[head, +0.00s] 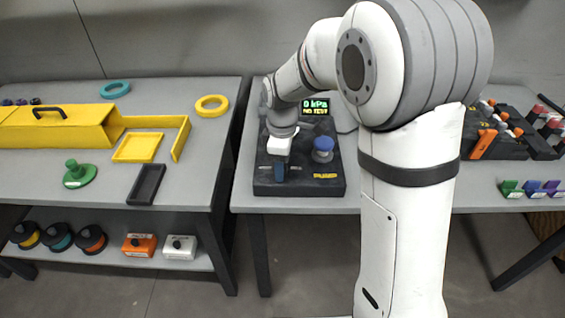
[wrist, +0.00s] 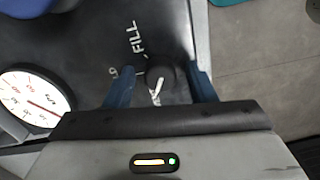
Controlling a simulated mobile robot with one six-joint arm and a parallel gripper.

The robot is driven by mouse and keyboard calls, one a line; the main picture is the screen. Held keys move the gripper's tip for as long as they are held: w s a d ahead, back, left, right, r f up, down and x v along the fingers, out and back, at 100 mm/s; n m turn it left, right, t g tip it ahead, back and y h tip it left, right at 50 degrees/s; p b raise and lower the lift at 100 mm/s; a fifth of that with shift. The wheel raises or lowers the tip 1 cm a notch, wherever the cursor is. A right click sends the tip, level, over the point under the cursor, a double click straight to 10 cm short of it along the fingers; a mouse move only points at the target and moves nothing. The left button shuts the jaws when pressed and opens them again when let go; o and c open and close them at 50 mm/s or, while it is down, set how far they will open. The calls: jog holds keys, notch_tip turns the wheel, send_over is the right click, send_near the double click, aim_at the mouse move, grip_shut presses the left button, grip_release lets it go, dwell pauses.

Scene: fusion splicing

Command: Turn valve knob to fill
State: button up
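The valve knob (wrist: 160,78) is small, round and black with a white pointer mark, seen in the wrist view on the dark panel. A FILL label (wrist: 137,38) stands above and left of it. The pointer slants down, away from FILL, toward a lower label partly hidden by the knob and gripper. My gripper (wrist: 161,72) is open, its blue fingers on either side of the knob with gaps visible.
A pressure gauge (wrist: 34,100) lies left of the knob. On the unit stand a blue knob (head: 323,146) and a display (head: 315,105) reading 0 kPa, NO TEST. The left table holds a yellow case (head: 60,130) and trays. A gap separates the tables.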

jog(key=c, duration=0.9)
jog(key=shift+m, duration=0.3)
jog(key=m+p, duration=0.1)
jog(key=m, duration=0.8)
jog(key=shift+s+m+p, duration=0.1)
jog(key=shift+m+p, duration=0.2)
jog(key=shift+m, duration=0.1)
jog(key=m, duration=0.3)
jog(key=shift+m, duration=0.3)
jog(key=m, duration=0.3)
jog(key=shift+a+m+p, duration=0.1)
jog(key=shift+m+p, duration=0.2)
jog(key=shift+p, duration=0.1)
jog(key=m, duration=0.6)
jog(key=shift+t, duration=0.3)
jog(key=shift+m, duration=0.3)
